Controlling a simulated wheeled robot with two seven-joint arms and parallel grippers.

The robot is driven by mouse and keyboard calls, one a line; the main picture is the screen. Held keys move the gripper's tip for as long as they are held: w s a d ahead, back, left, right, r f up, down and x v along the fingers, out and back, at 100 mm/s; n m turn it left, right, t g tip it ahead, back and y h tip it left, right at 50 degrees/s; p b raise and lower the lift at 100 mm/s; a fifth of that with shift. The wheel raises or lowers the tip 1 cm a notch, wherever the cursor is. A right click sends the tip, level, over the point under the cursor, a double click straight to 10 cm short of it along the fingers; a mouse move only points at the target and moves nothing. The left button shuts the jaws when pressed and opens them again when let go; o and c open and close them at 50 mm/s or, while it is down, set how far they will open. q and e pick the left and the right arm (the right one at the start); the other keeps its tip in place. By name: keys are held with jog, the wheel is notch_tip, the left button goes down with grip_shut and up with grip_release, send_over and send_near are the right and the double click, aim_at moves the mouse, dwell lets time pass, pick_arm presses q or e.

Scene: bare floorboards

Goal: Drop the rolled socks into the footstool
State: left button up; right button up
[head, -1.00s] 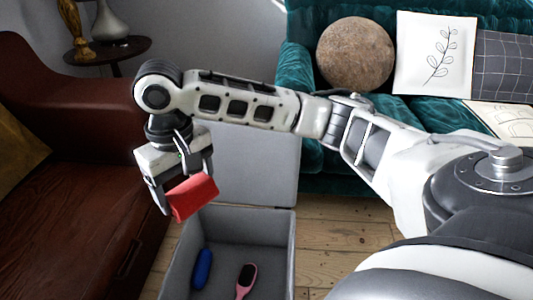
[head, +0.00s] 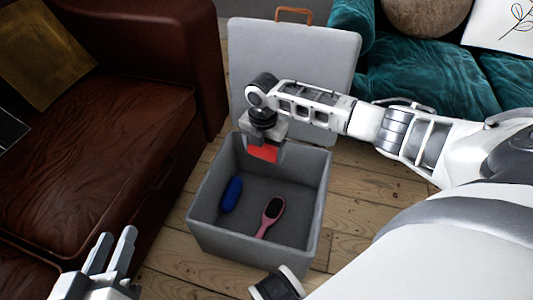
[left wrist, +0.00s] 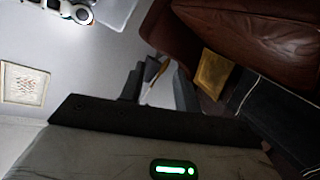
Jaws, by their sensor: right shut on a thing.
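The rolled socks (head: 262,153) are a small red bundle in my right gripper (head: 265,151), which is shut on them. This gripper points down over the back part of the open footstool (head: 243,250), a grey box. The socks look to be near rim height, but their exact height is unclear. The footstool's lid (head: 300,62) stands upright behind it. My left gripper (head: 114,240) is open and empty at the lower left, apart from the footstool. Its fingers also show in the left wrist view (left wrist: 157,82).
A blue oblong thing (head: 231,194) and a pink hairbrush (head: 271,214) lie inside the footstool. A brown leather sofa (head: 110,110) stands at the left and a teal sofa (head: 430,75) at the back right. Bare floorboards (head: 365,190) show right of the footstool.

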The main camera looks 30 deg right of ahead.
jog(key=shift+s+d+f+n, duration=0.15)
jog(key=shift+d+f+n, duration=0.2)
jog(key=shift+f+n, duration=0.4)
notch_tip(320, 180, down, 3)
jog(key=b, duration=0.3)
jog(key=shift+f+b, duration=1.4)
jog(key=shift+b, duration=0.35)
pick_arm(q)
notch_tip(320, 180, up, 6)
jog(key=w+m+t+h, duration=0.1)
jog(key=w+t+h, duration=0.1)
jog(key=t, duration=0.2)
jog(key=shift+w+f, duration=0.15)
pick_arm(e)
jog(key=o, duration=1)
pick_arm(q)
jog(key=shift+d, duration=0.1)
pick_arm(e)
jog(key=shift+r, duration=0.1)
